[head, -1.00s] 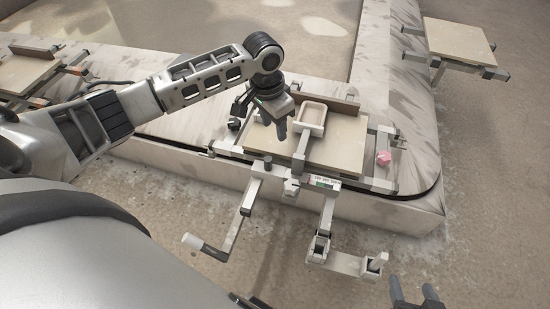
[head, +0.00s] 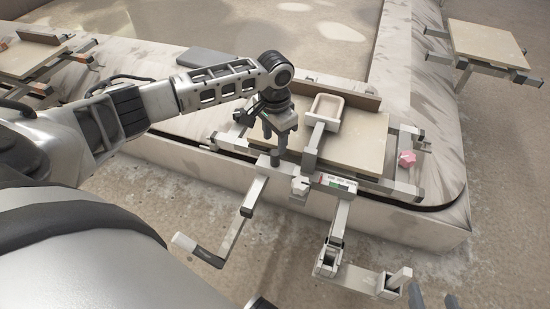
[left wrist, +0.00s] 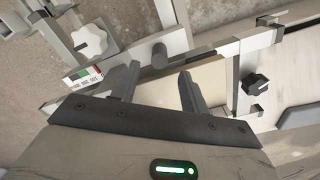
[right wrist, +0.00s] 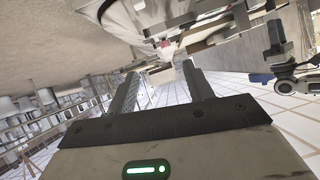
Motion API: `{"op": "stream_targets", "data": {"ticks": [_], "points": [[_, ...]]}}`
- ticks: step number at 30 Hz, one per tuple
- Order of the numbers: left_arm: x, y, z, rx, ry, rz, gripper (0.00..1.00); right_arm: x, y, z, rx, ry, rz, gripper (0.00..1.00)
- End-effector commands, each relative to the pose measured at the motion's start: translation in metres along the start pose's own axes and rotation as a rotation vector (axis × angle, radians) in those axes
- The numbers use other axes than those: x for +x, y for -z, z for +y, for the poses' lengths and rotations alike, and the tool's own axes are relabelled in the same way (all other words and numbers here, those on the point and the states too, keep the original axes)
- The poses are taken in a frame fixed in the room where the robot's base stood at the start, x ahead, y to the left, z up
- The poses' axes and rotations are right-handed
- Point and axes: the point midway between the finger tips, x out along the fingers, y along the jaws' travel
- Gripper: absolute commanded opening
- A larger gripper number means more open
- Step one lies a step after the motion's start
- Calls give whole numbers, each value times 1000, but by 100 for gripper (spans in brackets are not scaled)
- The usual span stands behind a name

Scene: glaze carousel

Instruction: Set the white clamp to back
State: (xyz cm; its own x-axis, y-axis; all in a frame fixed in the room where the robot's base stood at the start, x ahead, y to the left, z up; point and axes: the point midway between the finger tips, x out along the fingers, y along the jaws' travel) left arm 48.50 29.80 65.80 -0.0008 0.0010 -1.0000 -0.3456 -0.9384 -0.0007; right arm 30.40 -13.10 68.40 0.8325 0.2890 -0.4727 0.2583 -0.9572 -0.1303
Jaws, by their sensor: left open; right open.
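A white star-shaped clamp knob (head: 300,186) sits on the front rail beside a display box (head: 335,182). The knob also shows at the upper left of the left wrist view (left wrist: 90,40). A short dark peg (head: 275,159) stands on the rail to its left. My left gripper (head: 275,147) is open, pointing down just above the peg. In the left wrist view the peg (left wrist: 159,55) lies just beyond the gap between its fingers (left wrist: 160,80), with nothing held. My right gripper (head: 435,301) is open and empty at the bottom right; its fingers (right wrist: 160,75) frame nothing near.
A pink star knob (head: 407,158) sits right of the board. A crank with a white grip (head: 183,241) and a jointed bracket (head: 330,260) stick out in front. Another board (head: 485,42) stands far right.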

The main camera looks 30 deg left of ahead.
Motion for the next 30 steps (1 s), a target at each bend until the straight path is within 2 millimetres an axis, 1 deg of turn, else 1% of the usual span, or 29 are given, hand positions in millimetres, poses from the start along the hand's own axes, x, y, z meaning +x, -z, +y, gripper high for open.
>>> {"op": "stream_targets", "data": {"ticks": [1, 3, 6, 9, 12, 15, 23, 24, 26, 27, 28, 29, 30], "points": [[15, 0, 1, 1, -1, -2, 45, 4, -7, 0, 3, 4, -9, 52], [29, 0, 1, 0, -1, -1, 45, 8, -14, -1, 6, 10, -26, 52], [47, 0, 1, 0, -1, -1, 45, 16, -22, -2, 9, 21, -43, 52], [59, 0, 1, 0, -1, 0, 45, 22, -28, -4, 9, 30, -57, 52], [67, 0, 1, 1, -1, -1, 45, 25, -31, -4, 7, 34, -66, 52], [71, 0, 1, 2, 0, 1, 45, 25, -33, -4, 5, 36, -73, 52], [71, 0, 1, 1, 0, 1, 45, 26, -32, -4, 3, 36, -72, 52], [71, 0, 1, 1, 0, 1, 39, 26, -32, -4, 3, 36, -71, 52], [71, 0, 1, 1, 0, 1, 23, 26, -31, -4, 3, 36, -70, 52], [71, 0, 1, 1, 0, 1, 12, 26, -31, -4, 3, 36, -69, 52], [71, 0, 1, 1, 0, 1, 3, 26, -31, -3, 3, 35, -68, 52], [71, 0, 1, 1, 0, 1, 0, 26, -31, -3, 4, 35, -68, 52], [71, 0, 0, 1, 0, 1, 0, 26, -31, -3, 4, 35, -67, 52]]}}
